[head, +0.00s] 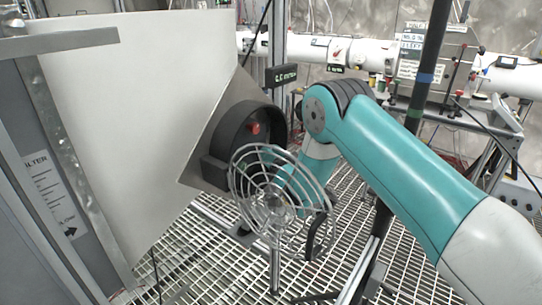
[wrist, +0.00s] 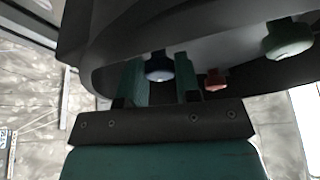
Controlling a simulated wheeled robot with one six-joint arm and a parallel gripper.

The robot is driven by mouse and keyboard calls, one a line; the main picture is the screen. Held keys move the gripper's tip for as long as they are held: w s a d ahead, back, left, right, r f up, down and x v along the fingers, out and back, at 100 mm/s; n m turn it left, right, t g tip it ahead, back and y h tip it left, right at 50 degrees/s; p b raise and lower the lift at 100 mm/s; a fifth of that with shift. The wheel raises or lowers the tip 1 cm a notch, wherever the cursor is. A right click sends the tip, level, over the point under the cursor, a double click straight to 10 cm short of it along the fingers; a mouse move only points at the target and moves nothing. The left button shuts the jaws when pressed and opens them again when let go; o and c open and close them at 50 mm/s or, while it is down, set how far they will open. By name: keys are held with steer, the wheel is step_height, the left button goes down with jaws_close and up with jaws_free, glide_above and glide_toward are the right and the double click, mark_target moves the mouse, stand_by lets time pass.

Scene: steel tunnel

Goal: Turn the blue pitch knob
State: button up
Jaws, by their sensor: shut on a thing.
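The blue pitch knob (wrist: 159,68) shows in the wrist view, under the dark housing (wrist: 110,70). My gripper (wrist: 158,76) has its two green fingers on either side of the knob and is shut on it. A small red knob (wrist: 214,80) and a larger green knob (wrist: 289,38) sit to the right on the same housing. In the head view the round black housing (head: 236,130) has a red button (head: 254,128) on its face. My fingers and the blue knob are hidden there.
A wire fan guard (head: 258,195) stands in front of my wrist in the head view. A large white panel (head: 140,110) rises at left. White pipes (head: 305,48) and a bench (head: 455,108) are behind. The floor is metal grating (head: 215,265).

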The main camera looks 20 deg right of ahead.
steer(key=shift+f+n+y+b, duration=0.15)
steer(key=shift+n+y+b, duration=0.15)
steer(key=shift+n+b, duration=0.5)
steer(key=shift+n+g, duration=0.3)
steer(key=shift+n, duration=0.1)
steer(key=o, duration=0.9)
